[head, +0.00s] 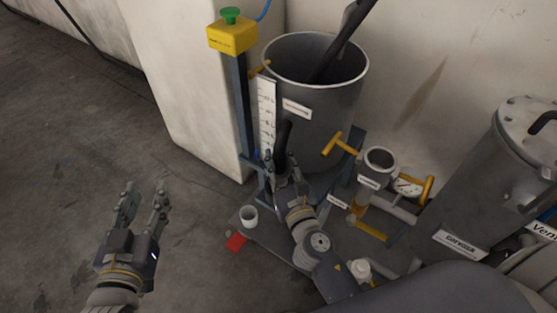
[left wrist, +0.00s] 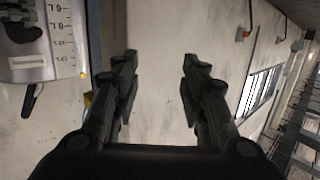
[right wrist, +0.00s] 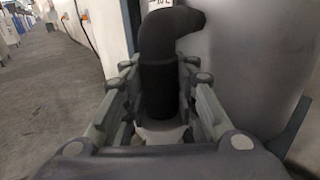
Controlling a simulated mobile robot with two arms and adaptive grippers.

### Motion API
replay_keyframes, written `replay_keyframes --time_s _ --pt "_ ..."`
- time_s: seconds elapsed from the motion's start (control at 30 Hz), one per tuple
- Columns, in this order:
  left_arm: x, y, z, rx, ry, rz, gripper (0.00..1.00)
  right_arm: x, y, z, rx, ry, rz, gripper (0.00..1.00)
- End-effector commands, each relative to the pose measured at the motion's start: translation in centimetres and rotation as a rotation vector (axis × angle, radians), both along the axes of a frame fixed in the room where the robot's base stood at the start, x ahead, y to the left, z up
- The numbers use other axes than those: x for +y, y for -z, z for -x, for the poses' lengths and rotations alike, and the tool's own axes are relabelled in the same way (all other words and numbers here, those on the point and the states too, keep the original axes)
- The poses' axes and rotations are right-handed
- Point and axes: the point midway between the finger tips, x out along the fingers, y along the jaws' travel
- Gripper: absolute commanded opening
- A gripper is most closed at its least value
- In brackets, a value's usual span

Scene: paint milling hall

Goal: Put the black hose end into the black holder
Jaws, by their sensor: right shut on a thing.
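The black hose end (right wrist: 158,88) stands about upright between the fingers of my right gripper (right wrist: 160,75) and bends to the right at its top. In the head view the hose end (head: 284,134) rises above my right gripper (head: 282,163), in front of the grey tank and beside the white scale. My right gripper is shut on it. My left gripper (head: 143,196) is open and empty over the floor at the left; its spread fingers also show in the left wrist view (left wrist: 158,80). I cannot make out the black holder for certain in any view.
The open grey tank (head: 318,110) holds a slanted black pipe (head: 345,42). A blue post with a yellow box (head: 232,36) stands left of it. A white cup (head: 249,217) and red piece (head: 236,242) lie low in front. Yellow-handled valves (head: 337,146) crowd the right. The left floor is clear.

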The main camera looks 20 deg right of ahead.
Motion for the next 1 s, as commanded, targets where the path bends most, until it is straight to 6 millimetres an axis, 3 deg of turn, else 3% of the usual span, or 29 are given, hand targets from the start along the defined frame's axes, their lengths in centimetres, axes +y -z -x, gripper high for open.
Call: replay_keyframes --time_s 1.0 --pt "-0.5 -2.4 -0.5 -0.118 0.007 0.029 0.40 0.0 0.3 0.0 -0.004 -0.001 0.000 0.00"
